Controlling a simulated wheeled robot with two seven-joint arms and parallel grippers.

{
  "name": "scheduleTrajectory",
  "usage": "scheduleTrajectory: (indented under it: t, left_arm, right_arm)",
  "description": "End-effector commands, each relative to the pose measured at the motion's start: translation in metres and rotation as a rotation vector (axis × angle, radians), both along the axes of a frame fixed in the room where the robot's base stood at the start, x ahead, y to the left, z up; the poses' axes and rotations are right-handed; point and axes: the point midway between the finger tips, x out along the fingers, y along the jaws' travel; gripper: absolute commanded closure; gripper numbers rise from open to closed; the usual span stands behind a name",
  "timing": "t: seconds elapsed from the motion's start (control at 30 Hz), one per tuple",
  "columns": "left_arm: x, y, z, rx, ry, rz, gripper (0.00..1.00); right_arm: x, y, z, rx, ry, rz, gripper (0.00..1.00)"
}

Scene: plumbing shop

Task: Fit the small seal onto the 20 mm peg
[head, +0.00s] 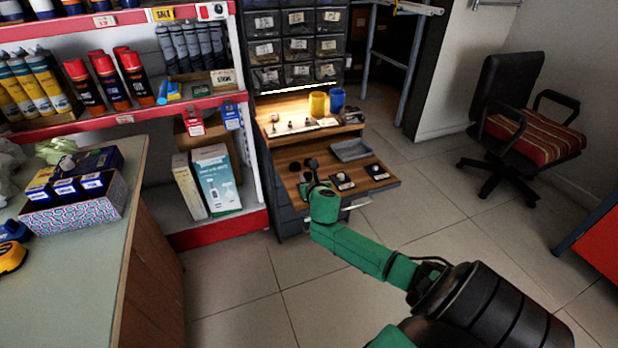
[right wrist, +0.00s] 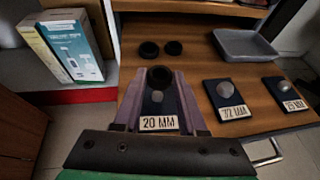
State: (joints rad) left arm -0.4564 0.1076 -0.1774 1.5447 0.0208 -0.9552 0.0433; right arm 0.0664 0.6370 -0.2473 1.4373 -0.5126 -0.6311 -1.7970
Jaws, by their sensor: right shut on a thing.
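My right gripper (right wrist: 159,78) is shut on a small black ring seal (right wrist: 158,73), held between its two fingertips. The 20 mm peg (right wrist: 157,97) is a short grey knob on a dark base, with its white "20 MM" label (right wrist: 159,123) facing the camera. In the right wrist view the peg shows between the fingers, just below the seal. The seal is not around the peg; its height above the base is hard to tell. In the head view my right gripper (head: 316,180) is over the left part of the wooden worktop. My left gripper is not in view.
Two loose black seals (right wrist: 149,49) (right wrist: 173,47) lie behind on the wooden worktop (right wrist: 195,70). To the right stand a peg labelled about 32 mm (right wrist: 224,88) and the 25 mm peg (right wrist: 281,90). A grey tray (right wrist: 245,44) lies at the back right.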

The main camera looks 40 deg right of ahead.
Motion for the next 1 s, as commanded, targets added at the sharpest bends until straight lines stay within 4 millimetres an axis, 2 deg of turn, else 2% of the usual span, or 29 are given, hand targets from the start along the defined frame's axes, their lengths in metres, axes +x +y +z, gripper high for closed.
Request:
scheduleTrajectory:
  t: [0.97, 1.0]
  left_arm:
    - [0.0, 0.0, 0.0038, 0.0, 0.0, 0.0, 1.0]
    - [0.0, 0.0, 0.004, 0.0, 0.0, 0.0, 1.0]
  right_arm:
    - [0.0, -0.0002, -0.0011, -0.001, 0.0, 0.0, 1.0]
    - [0.0, -0.0003, -0.0009, -0.001, 0.0, 0.0, 0.48]
